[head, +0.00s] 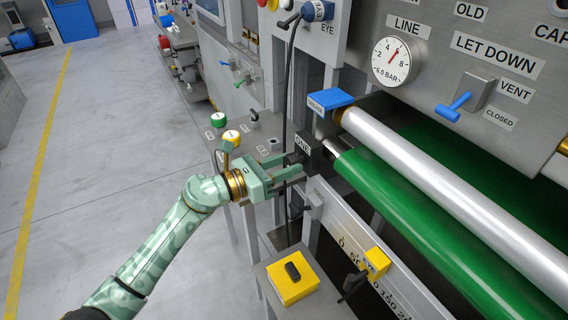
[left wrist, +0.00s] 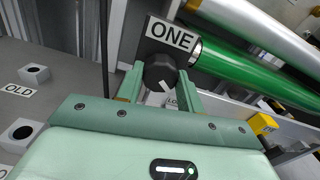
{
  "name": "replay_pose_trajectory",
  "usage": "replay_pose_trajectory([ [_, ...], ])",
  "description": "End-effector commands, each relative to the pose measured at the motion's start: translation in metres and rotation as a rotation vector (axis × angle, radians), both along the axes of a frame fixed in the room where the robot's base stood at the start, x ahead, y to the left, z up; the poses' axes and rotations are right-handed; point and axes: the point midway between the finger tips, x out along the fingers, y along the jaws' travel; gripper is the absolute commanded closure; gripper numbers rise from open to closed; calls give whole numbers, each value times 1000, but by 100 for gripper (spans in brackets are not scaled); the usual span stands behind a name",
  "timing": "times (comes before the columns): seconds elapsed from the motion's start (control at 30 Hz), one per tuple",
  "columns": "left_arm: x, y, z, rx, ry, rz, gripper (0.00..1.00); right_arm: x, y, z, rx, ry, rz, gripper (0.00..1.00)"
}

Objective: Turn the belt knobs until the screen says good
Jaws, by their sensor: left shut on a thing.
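The belt knob at the block labelled ONE is a dark, many-sided knob with a white mark, seen in the left wrist view (left wrist: 160,74). It sits on the dark block labelled ONE (head: 303,146) at the end of the green roller. My left gripper (head: 292,178) is at this knob, and its two fingers stand on either side of it, shut on it. In the head view the fingers and block largely hide the knob. The green belt roller (head: 420,205) runs off to the lower right. No screen reading is legible. My right gripper is out of view.
A silver roller (head: 450,180) lies above the green one. A yellow box with a black switch (head: 293,282) stands below my gripper. A yellow EYE sensor (head: 375,263) sits on the ruler rail. Green and yellow knobs (head: 218,119) stand left. The floor (head: 110,130) is clear.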

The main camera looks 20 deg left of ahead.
Motion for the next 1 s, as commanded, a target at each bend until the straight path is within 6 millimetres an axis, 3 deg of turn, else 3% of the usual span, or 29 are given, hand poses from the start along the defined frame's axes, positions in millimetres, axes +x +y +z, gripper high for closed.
replay_pose_trajectory([
  [0.47,0,1,4,-254,252,2,86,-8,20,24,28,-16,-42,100],
  [1.0,1,1,1,-433,431,2,86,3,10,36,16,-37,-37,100],
])
